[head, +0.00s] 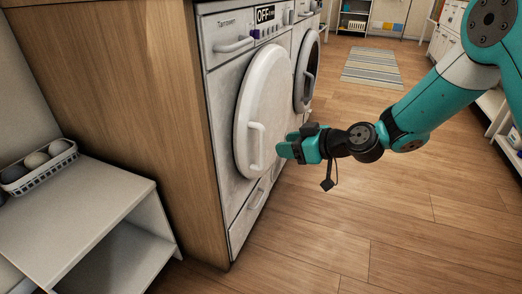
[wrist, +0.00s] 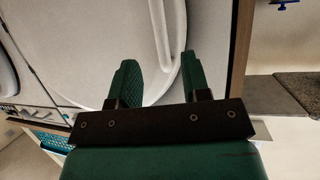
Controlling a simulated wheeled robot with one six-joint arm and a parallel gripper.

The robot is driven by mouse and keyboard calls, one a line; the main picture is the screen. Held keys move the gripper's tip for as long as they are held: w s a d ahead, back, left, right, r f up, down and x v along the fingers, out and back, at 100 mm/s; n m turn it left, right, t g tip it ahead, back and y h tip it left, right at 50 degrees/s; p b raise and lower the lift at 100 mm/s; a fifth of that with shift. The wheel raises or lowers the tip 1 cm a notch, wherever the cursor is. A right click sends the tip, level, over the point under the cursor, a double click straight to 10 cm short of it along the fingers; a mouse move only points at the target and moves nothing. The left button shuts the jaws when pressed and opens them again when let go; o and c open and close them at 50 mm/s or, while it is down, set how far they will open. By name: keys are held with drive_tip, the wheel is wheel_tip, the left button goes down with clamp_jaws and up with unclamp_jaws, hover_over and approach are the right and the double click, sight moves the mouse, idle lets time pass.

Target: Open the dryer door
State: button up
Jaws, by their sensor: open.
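The round white dryer door (head: 262,85) is on the front of the nearer white machine and looks closed. Its upright white bar handle (head: 256,147) is on the door's lower part. My gripper (head: 283,150) is just right of the handle, at about its height, with its fingers toward the door. In the wrist view, my open gripper (wrist: 157,68) shows two green fingers, nothing held between them. A white bar that looks like the handle (wrist: 160,30) shows ahead, between the fingers in the picture. I cannot tell if the fingers touch it.
A second machine with a dark round door (head: 307,70) stands beyond. A wooden side panel (head: 150,110) and a low shelf (head: 95,200) are left. The wooden floor (head: 380,215) is clear.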

drive_tip(key=b, duration=0.2)
hover_over(262, 164)
drive_tip(key=w, duration=0.1)
wheel_tip(262, 164, down, 3)
drive_tip(key=shift+a+f, duration=0.1)
drive_tip(key=shift+f, duration=0.1)
clamp_jaws()
